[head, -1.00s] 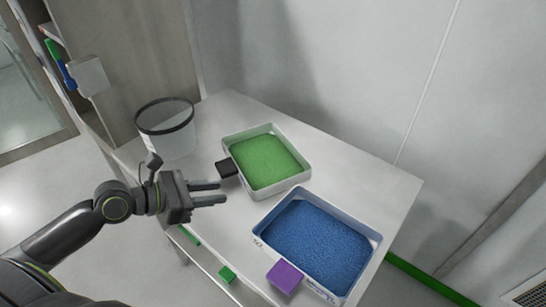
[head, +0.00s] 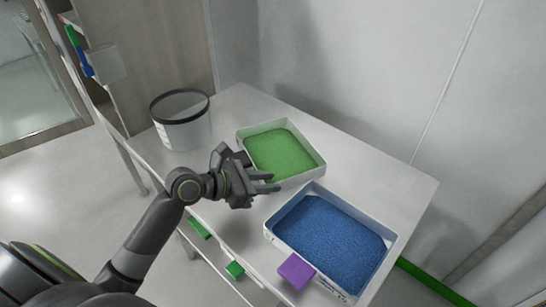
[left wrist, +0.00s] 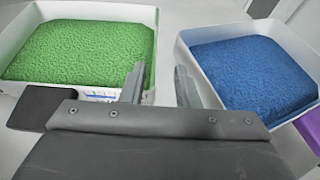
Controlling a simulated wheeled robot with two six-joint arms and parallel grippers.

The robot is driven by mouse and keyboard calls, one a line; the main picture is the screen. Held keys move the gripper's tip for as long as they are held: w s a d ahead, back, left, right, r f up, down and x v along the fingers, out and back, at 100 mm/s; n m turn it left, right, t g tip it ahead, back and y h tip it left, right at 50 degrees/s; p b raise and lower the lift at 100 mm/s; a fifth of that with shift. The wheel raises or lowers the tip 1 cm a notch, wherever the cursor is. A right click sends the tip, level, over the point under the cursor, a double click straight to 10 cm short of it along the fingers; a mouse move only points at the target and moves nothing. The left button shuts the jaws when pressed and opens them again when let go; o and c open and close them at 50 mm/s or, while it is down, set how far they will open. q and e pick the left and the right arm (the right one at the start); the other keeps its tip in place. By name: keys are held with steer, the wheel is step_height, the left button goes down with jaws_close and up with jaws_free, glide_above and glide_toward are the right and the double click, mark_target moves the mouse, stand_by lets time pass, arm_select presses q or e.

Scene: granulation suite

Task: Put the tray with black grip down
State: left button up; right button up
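The tray with the black grip (head: 318,172) is white, filled with green granules, and rests on the white table. It also shows at the upper left of the left wrist view (left wrist: 147,12), where its black grip (left wrist: 38,106) sticks out on the near side. My left gripper (head: 274,183) is open and empty, beside this tray's near corner. In the left wrist view my left gripper's fingers (left wrist: 160,85) are spread, pointing toward the gap between the two trays. My right gripper is out of view.
A second white tray (head: 391,240) with blue granules and a purple grip (head: 296,271) lies to the right on the table (head: 375,165). A clear bucket with a black rim (head: 182,122) stands at the left. The back right of the table is bare.

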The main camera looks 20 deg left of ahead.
arm_select(q)
steer(key=shift+a+b+x, duration=0.2)
steer(key=shift+b+x, duration=0.2)
steer(key=shift+x, duration=2.5)
steer(key=shift+w+f, duration=0.1)
jaws_close()
